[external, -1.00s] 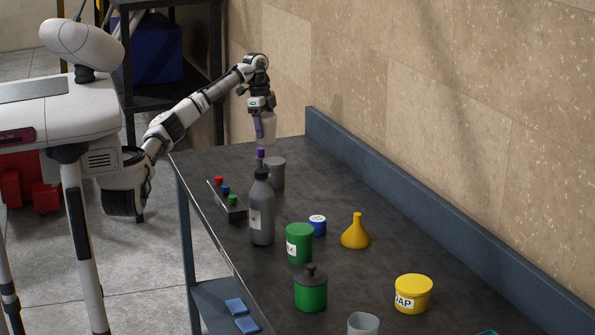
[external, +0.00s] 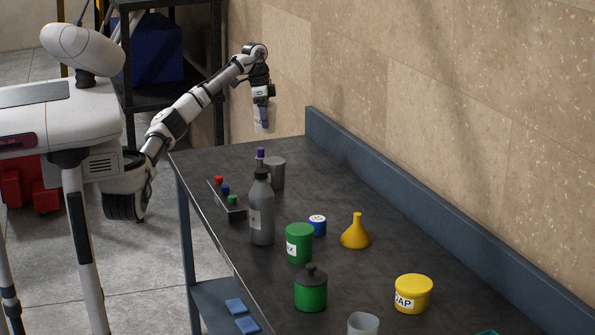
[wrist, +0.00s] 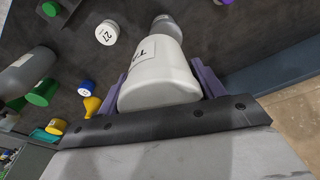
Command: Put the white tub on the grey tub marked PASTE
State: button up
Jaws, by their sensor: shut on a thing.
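The white tub (external: 259,122) is held upright in my gripper (external: 265,113), clear above the far end of the bench. In the wrist view the white tub (wrist: 158,72) fills the middle, with a label partly in sight, between the two purple fingers. The grey tub (external: 277,174) stands on the bench below, a little nearer the camera, with a gap between the two tubs. A grey round tub shows beyond the white one in the wrist view (wrist: 166,24), partly covered by it. I cannot read PASTE on it.
A green tub (external: 299,244), blue tub (external: 319,229) and yellow funnel (external: 356,236) stand nearer. A raised edge (external: 400,190) runs along the wall.

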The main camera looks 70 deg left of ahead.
notch_tip(320, 180, down, 10)
jog(key=shift+f+p, duration=0.1)
jog(key=shift+p, duration=0.55)
jog(key=shift+f, duration=0.1)
jog(key=o, duration=1.3)
jog(key=shift+o, duration=0.2)
jog(key=r, duration=0.4)
jog(key=s+r+b, duration=0.1)
jog(key=r, duration=0.7)
jog(key=shift+s+a+r+b, duration=0.1)
jog(key=shift+s+a+b, duration=0.2)
jog(key=shift+s+a, duration=0.05)
